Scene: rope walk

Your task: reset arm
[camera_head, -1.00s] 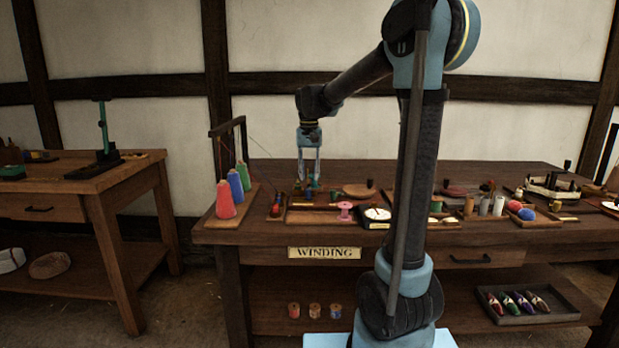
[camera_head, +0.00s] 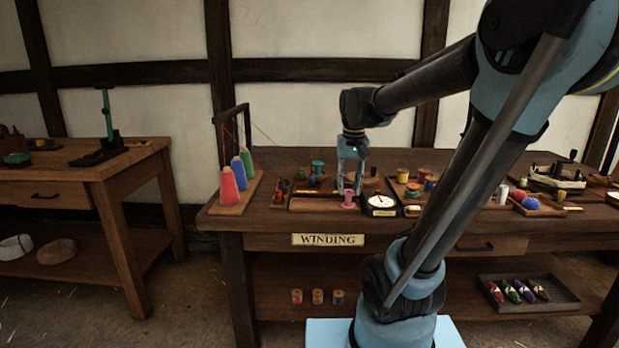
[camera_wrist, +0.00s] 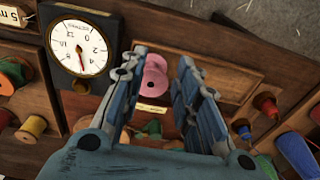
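My gripper (camera_head: 349,184) hangs above the front middle of the winding table (camera_head: 275,240), pointing down. In the wrist view its two fingers (camera_wrist: 163,62) are spread apart with nothing held between them. A pink spool (camera_wrist: 152,76) shows in the gap between the fingers, beyond the tips. In the head view the pink spool (camera_head: 348,200) stands on the table just below the fingertips. Whether a fingertip touches it cannot be told.
A square dial gauge (camera_head: 381,204) sits right of the pink spool; it is also in the wrist view (camera_wrist: 80,47). Red, blue and green thread cones (camera_head: 229,186) stand at the left under a dark frame. Several spools (camera_head: 403,175) lie farther right.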

